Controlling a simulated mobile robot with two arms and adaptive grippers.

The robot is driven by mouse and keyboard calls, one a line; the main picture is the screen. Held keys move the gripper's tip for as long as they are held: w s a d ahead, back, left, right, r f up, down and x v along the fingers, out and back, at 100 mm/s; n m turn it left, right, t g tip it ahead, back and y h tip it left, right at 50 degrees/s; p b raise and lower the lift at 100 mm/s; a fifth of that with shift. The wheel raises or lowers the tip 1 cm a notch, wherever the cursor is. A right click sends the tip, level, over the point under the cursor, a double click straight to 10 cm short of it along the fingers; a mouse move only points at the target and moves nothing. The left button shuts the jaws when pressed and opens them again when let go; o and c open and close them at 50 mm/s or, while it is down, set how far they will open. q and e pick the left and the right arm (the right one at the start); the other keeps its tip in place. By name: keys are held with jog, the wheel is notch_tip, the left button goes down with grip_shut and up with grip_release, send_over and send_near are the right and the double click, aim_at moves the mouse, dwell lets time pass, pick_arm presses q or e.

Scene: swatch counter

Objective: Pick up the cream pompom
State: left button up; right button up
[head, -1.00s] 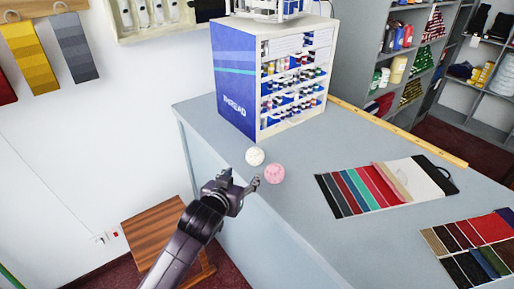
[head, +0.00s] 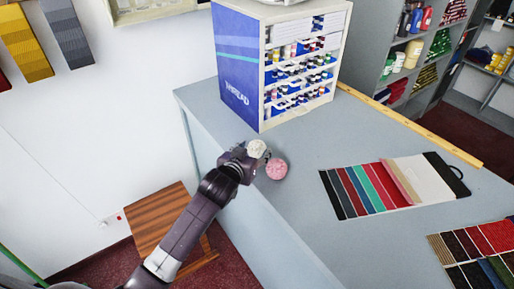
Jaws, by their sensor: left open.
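The cream pompom (head: 257,148) sits on the grey counter near its left edge, just in front of the thread cabinet. My left gripper (head: 257,158) is open and comes in from the lower left, right at the pompom. Its near parts cover the lower left of the pompom. I cannot tell whether the fingers touch it. A pink pompom (head: 277,169) lies close by to the lower right, just beside the gripper's fingers. My right gripper is not in view.
A blue and white thread cabinet (head: 240,70) stands behind the pompoms. A swatch folder (head: 345,193) and a second swatch card (head: 480,250) lie to the right. A yellow ruler (head: 410,125) runs along the back edge. A wooden stool (head: 160,222) stands below left.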

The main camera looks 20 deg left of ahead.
aim_at(254, 149)
pick_arm(q)
jog(key=shift+x, duration=1)
jog(key=shift+w+f, duration=0.15)
jog(key=shift+w, duration=0.15)
jog(key=shift+w+f, duration=0.1)
jog(key=shift+w, duration=0.05)
jog(key=shift+c, duration=1.3)
jog(key=c, duration=0.5)
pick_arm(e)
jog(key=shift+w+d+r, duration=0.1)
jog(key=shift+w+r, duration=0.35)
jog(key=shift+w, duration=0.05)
pick_arm(q)
jog(key=shift+o, duration=0.2)
